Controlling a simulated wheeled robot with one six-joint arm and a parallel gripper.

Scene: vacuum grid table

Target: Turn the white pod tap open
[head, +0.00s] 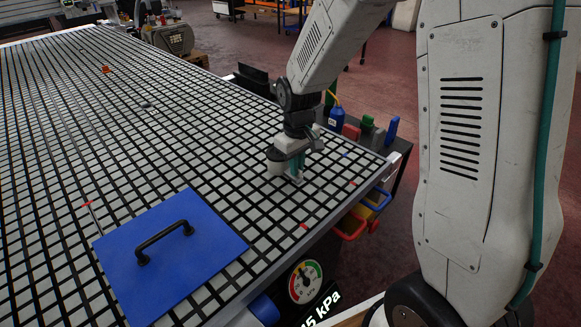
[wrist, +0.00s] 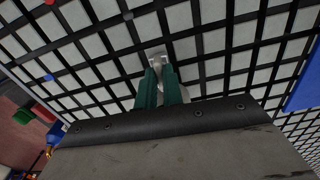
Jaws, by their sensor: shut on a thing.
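My gripper (head: 296,174), with teal fingers, points down at the grid table near its right edge in the head view. In the wrist view my gripper (wrist: 160,68) is shut on a small pale piece, the white pod tap (wrist: 157,54), at the fingertips. The fingers hide part of the tap, so I cannot tell how far it is turned. In the head view the tap is mostly hidden by the fingers.
A blue plate (head: 205,215) with a black handle (head: 165,242) lies on the grid table (head: 130,120). Small red pieces (head: 304,226) sit near the front edge. A pressure gauge (head: 305,282) is below the edge. Bottles (head: 336,117) stand beyond the right edge. The table's far left is mostly clear.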

